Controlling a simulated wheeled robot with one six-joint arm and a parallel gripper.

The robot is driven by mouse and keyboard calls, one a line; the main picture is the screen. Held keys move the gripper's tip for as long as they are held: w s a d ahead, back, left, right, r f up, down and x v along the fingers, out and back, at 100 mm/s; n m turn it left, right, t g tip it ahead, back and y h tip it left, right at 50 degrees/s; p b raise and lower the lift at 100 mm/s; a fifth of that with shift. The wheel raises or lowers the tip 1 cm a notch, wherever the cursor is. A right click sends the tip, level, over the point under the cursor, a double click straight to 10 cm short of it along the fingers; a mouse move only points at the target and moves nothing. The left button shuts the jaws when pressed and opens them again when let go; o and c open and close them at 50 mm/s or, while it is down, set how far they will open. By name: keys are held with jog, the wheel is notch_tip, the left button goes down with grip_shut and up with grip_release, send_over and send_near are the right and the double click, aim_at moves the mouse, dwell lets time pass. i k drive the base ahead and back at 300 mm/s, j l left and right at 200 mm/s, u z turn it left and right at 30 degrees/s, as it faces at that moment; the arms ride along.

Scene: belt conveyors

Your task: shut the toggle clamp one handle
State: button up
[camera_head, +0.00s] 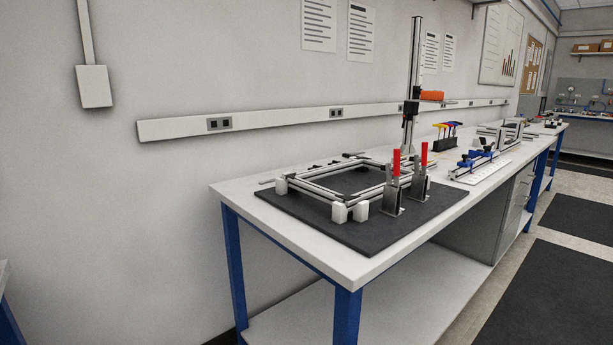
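Two toggle clamps stand on a dark mat (375,238) on the near part of the white workbench (232,195). The nearer clamp (392,199) has a red handle (396,163) pointing straight up. The other clamp (420,187), just behind it to the right, also has its red handle (424,153) upright. I cannot tell which of the two is clamp one. Both stand at the right side of a square aluminium frame (315,190). The clamps' arm tips are too small to make out. My gripper is not in view.
White blocks (339,212) sit at the frame's corners. A tall column (414,65) with an orange part (432,96) rises behind the clamps. A rack of coloured-handled tools (446,136) and a blue-clamped fixture (477,160) stand farther right. Floor is open along the bench's right side.

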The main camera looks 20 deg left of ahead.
aim_at(397, 152)
jog(key=k+j, duration=0.1)
jog(key=j, duration=0.35)
jog(key=k+j, duration=0.1)
jog(key=j, duration=0.3)
jog(key=k+j, duration=0.1)
jog(key=j, duration=0.35)
jog(key=u, duration=0.05)
